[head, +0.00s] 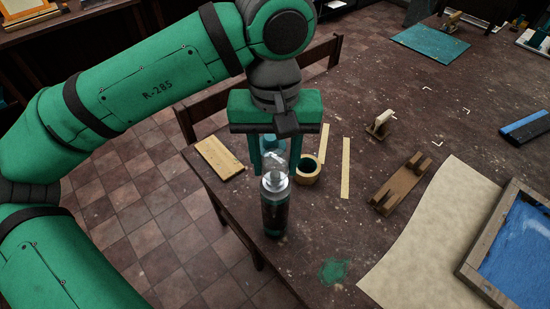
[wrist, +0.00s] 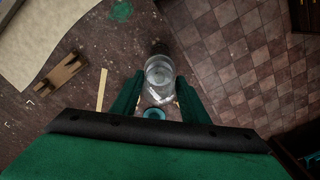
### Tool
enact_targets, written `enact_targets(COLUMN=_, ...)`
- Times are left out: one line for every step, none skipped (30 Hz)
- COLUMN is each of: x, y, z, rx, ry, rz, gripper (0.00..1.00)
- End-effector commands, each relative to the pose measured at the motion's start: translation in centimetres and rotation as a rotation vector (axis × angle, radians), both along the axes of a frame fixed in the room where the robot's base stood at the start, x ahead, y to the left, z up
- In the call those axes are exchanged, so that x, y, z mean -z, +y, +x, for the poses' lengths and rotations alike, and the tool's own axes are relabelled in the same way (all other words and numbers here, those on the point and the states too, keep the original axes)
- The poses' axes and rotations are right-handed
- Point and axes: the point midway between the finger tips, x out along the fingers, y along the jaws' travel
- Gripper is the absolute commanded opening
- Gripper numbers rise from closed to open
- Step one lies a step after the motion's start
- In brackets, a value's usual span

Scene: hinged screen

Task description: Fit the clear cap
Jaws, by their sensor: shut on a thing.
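An upright spray can (head: 275,212) with a silver top and a dark, labelled body stands near the table's edge. My gripper (head: 276,168) is just above and behind its top in the head view, with its fingers pointing down. The fingers are shut on the clear cap (head: 277,156), a see-through cylinder that also shows between the fingers in the wrist view (wrist: 160,74). The cap's lower part overlaps the can's top in the head view. I cannot tell whether they touch.
A small teal object (wrist: 154,114) lies beyond the cap. A round wooden pot (head: 308,172) stands just right of my gripper. A wooden block (head: 219,157), thin strips (head: 345,168) and a brown wooden piece (head: 400,185) lie nearby. The table's edge is close on the left.

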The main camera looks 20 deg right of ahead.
Motion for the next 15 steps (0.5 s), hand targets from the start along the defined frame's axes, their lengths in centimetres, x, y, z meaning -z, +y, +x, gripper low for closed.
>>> enact_targets(x=0.0, y=0.0, z=0.0, rx=0.000, ry=0.000, rz=0.000, gripper=0.15)
enact_targets(x=0.1, y=0.0, z=0.0, rx=0.000, ry=0.000, rz=0.000, gripper=0.15)
enact_targets(x=0.1, y=0.0, z=0.0, rx=0.001, ry=0.000, rz=0.000, gripper=0.15)
enact_targets(x=0.2, y=0.0, z=0.0, rx=0.001, ry=0.000, rz=0.000, gripper=0.15)
enact_targets(x=0.2, y=-0.1, z=0.0, rx=0.002, ry=0.000, rz=0.000, gripper=0.15)
enact_targets(x=0.3, y=-0.1, z=0.0, rx=0.002, ry=0.001, rz=0.000, gripper=0.15)
enact_targets(x=0.4, y=-0.1, z=0.0, rx=0.002, ry=0.000, rz=0.000, gripper=0.15)
enact_targets(x=0.5, y=-0.1, z=0.0, rx=0.002, ry=0.000, rz=0.000, gripper=0.15)
enact_targets(x=0.6, y=-0.1, z=0.0, rx=0.002, ry=0.000, rz=0.000, gripper=0.15)
enact_targets(x=0.7, y=-0.1, z=0.0, rx=0.002, ry=0.000, rz=0.001, gripper=0.15)
enact_targets(x=0.7, y=-0.1, z=0.0, rx=0.002, ry=0.000, rz=0.001, gripper=0.15)
enact_targets(x=0.8, y=-0.1, z=0.0, rx=0.002, ry=0.000, rz=0.001, gripper=0.15)
enact_targets(x=0.9, y=-0.1, z=0.0, rx=0.002, ry=0.000, rz=0.001, gripper=0.15)
enact_targets(x=1.0, y=-0.1, z=0.0, rx=0.002, ry=0.000, rz=0.001, gripper=0.15)
enact_targets(x=1.1, y=-0.1, z=0.0, rx=0.002, ry=0.000, rz=0.001, gripper=0.15)
